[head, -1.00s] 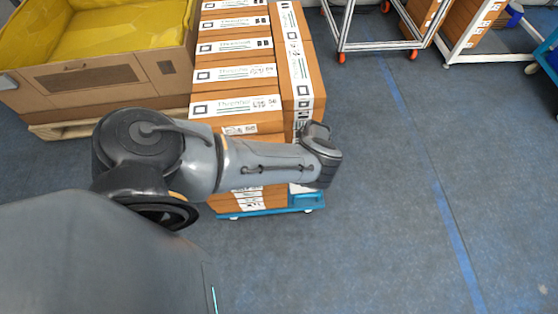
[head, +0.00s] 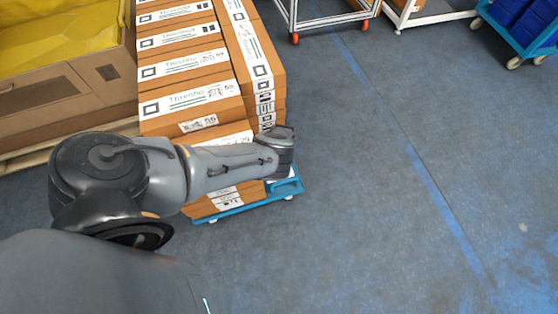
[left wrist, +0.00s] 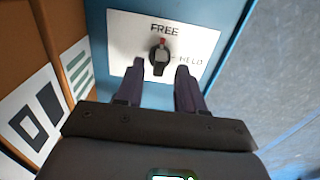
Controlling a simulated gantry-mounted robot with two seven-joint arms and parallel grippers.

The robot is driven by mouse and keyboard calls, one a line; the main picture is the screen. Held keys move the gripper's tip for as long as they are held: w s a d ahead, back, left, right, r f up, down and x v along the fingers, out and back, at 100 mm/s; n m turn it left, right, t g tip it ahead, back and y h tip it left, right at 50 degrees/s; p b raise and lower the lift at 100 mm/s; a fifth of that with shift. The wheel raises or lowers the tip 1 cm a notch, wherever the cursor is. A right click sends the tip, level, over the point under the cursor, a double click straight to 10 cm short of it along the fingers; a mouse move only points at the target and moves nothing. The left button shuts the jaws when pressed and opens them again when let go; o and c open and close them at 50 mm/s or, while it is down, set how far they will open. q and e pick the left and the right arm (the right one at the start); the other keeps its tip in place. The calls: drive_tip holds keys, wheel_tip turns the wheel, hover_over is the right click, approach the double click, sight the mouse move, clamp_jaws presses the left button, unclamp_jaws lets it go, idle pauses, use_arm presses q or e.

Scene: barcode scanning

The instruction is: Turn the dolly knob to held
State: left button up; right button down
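The dolly knob (left wrist: 159,57) shows in the left wrist view, dark with a red mark at its upper end. It sits on a white plate (left wrist: 195,39) lettered FREE above and HELD to the right, and the red mark points up at FREE. My left gripper (left wrist: 160,75) is open, its two fingers spread to either side of and just below the knob; I cannot tell whether they touch it. In the head view the blue dolly (head: 245,209) carries stacked boxes, and my left arm reaches across in front of them, hiding the gripper and knob. My right gripper is not in view.
Brown boxes (head: 190,97) with white labels are stacked on the dolly. A large carton with yellow lining (head: 60,90) stands at the left. A white-framed cart (head: 335,18) and a blue cart (head: 520,40) stand at the back. The floor to the right is clear.

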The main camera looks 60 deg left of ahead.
use_arm(q)
drive_tip(key=shift+s+a+f, duration=0.1)
drive_tip(key=shift+a+f, duration=0.1)
clamp_jaws()
